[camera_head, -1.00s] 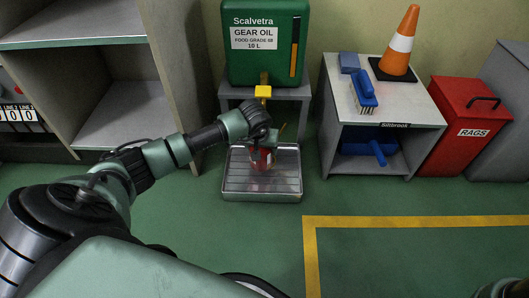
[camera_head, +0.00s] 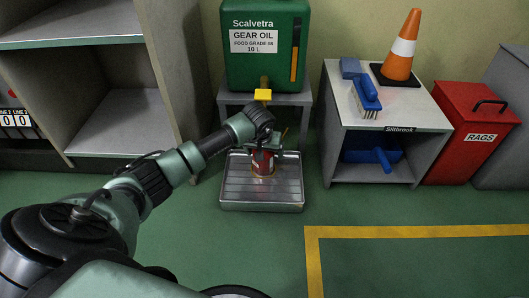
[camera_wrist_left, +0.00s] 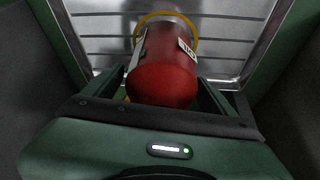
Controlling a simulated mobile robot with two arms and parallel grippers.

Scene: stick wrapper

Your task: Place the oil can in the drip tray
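The red oil can (camera_head: 263,164) is upright over the metal drip tray (camera_head: 235,197), inside its rim, near the tray's middle. A yellow ring shows around its lower end; I cannot tell whether the can rests on the tray floor. My left gripper (camera_head: 268,147) is at the can's upper part. In the left wrist view, the can (camera_wrist_left: 164,78) lies between the two fingers (camera_wrist_left: 165,85), which appear to press on its sides. The slatted tray (camera_wrist_left: 228,48) shows behind it. My right gripper is not in view.
A green gear oil tank (camera_head: 265,60) with a yellow tap (camera_head: 263,95) stands on a grey stand just behind the tray. To the right are a small cabinet (camera_head: 400,110) with a brush and cone, and a red rags bin (camera_head: 465,130). An open shelf (camera_head: 120,120) stands left.

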